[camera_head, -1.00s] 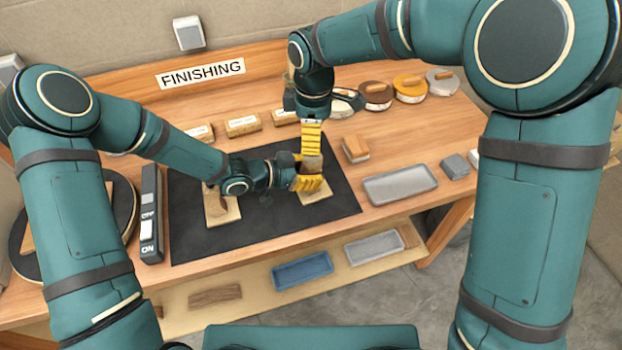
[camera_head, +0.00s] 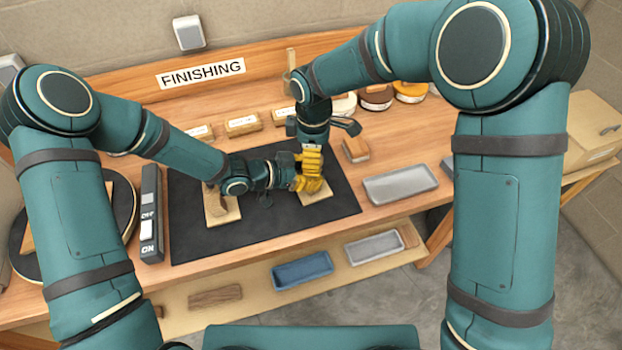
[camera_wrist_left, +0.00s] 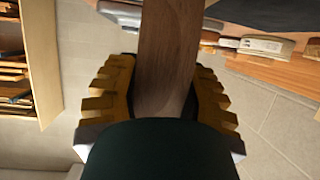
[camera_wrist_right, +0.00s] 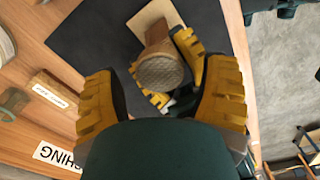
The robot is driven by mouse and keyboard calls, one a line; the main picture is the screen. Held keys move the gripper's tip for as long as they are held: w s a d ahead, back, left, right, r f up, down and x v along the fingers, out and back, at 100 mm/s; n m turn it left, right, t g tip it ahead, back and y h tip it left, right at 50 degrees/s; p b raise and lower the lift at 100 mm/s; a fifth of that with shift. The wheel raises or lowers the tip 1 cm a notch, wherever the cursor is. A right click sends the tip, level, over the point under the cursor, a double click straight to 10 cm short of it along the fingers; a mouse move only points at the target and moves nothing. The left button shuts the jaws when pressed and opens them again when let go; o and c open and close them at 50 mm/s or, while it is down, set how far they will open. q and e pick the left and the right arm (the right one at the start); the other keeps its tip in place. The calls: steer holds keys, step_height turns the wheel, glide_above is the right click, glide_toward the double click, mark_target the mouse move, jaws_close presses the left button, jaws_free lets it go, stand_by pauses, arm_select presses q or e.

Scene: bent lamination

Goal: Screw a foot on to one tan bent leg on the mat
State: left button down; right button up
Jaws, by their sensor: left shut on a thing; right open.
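My left gripper (camera_head: 305,184) is shut on a wooden leg (camera_wrist_left: 166,50) over the right part of the dark mat (camera_head: 205,242). The leg's grain shows between its jaws in the left wrist view. A round, cross-hatched brown end piece (camera_wrist_right: 160,71) tops the leg in the right wrist view; I cannot tell how firmly it is seated. My right gripper (camera_head: 312,158) is open above it, with its fingers spread on either side and pointing down. A second brown bent leg (camera_head: 217,203) stands on a tan board at the mat's left.
A tan board (camera_head: 318,197) lies under the held leg. A grey tray (camera_head: 400,184) and a small block (camera_head: 355,149) are right of the mat. A switch box (camera_head: 151,215) borders the mat's left. Labelled blocks (camera_head: 242,124) line the back. The mat's front is clear.

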steer(key=shift+f, duration=0.5)
steer(key=c, duration=1.3)
steer(key=shift+o, duration=0.2)
steer(key=shift+m, duration=1.7)
steer(key=o, duration=1.2)
steer(key=shift+o, duration=0.2)
steer(key=shift+r, duration=0.1)
